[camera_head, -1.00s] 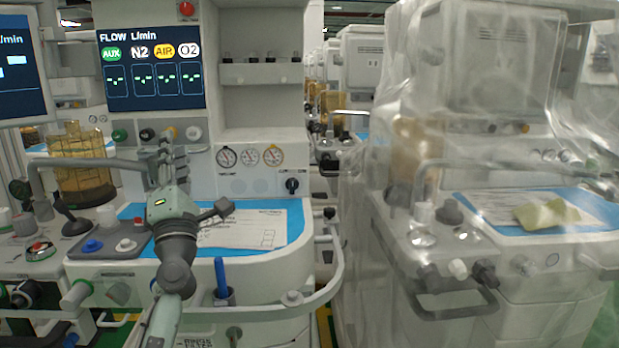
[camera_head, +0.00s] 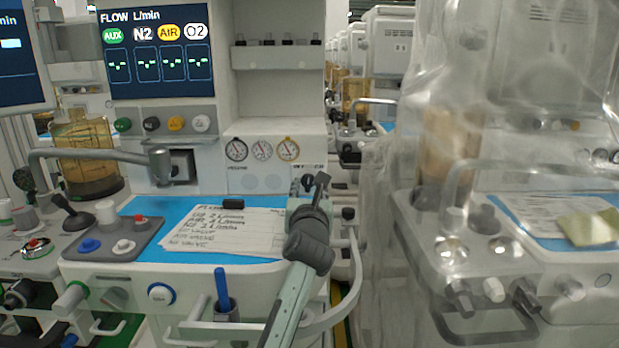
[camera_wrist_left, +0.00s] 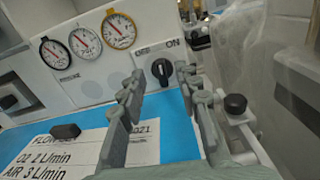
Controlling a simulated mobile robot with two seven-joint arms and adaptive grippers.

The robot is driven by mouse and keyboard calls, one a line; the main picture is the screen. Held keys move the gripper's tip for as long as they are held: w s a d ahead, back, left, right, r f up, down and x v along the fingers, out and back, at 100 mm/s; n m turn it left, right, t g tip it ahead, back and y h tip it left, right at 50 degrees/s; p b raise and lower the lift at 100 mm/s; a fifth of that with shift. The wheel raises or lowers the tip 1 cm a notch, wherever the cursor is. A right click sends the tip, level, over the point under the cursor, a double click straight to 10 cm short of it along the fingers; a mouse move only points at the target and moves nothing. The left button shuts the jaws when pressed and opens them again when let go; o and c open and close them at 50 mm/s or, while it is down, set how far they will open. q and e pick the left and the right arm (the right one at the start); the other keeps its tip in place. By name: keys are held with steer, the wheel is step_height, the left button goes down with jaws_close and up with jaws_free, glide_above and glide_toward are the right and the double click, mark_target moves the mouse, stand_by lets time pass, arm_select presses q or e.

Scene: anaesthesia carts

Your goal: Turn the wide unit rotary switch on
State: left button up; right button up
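The rotary switch is a black round knob (camera_wrist_left: 161,70) on the white front panel, under the OFF and ON lettering in the left wrist view. Its grip bar stands roughly upright; I cannot tell the exact setting. In the head view the switch (camera_head: 307,183) is partly covered by my left gripper (camera_head: 317,193). In the left wrist view my left gripper (camera_wrist_left: 159,78) is open, its fingers apart to either side of the knob in the picture, and holds nothing. The fingertips appear short of the panel. My right gripper is not in view.
Pressure gauges (camera_head: 262,149) sit left of the switch. A blue worktop (camera_head: 175,208) with a paper sheet (camera_head: 225,232) lies below. A curved rail (camera_head: 350,290) runs along the right corner. A plastic-draped second cart (camera_head: 420,265) stands to the right.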

mark_target(309, 178)
arm_select(q)
steer(key=w, duration=0.4)
steer(key=shift+w, duration=0.75)
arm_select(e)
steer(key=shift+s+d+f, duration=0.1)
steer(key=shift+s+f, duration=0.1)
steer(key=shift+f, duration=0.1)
arm_select(q)
jaws_close()
